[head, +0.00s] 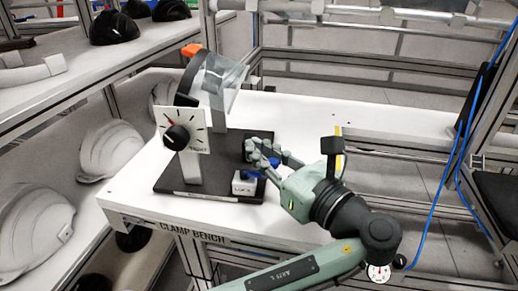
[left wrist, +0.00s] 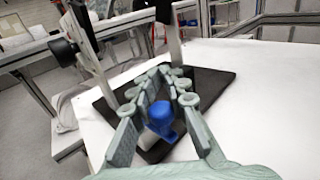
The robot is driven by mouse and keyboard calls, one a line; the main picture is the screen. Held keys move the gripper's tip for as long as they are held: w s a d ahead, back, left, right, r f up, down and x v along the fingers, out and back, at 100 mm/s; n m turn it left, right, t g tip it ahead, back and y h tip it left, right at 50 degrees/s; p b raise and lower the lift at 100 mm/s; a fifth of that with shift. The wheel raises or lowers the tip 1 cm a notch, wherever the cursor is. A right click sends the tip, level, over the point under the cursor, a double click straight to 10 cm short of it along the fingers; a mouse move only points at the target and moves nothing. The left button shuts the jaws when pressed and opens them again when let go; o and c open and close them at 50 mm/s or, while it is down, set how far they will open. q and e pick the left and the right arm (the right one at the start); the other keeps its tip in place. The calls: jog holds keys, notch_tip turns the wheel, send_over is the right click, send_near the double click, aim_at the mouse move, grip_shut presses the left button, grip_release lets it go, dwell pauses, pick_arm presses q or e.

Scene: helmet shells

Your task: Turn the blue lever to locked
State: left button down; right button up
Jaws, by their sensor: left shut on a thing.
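The blue lever (head: 247,174) is on a small white block with a black label (head: 244,186), on the front right of a black base plate (head: 222,192). My left gripper (head: 262,152) reaches in from the right and is shut on the lever. In the left wrist view the lever's rounded blue end (left wrist: 160,116) shows between the gripper's fingers (left wrist: 168,82). The fingers hide part of the lever, and I cannot tell its exact angle. My right gripper is not in view.
A dial plate (head: 181,130) with a black knob stands on a post on the base plate. Behind it is a clamp holding a clear visor (head: 221,80). The white bench (head: 370,125) is clear to the right. Racks with helmet shells (head: 112,150) stand left.

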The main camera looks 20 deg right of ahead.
aim_at(276, 164)
pick_arm(q)
jog(key=c, duration=1.5)
grip_release()
jog(key=shift+w, duration=0.1)
jog(key=v, duration=0.7)
jog(key=shift+s+d, duration=0.1)
jog(key=shift+s, duration=0.2)
jog(key=shift+s, duration=0.1)
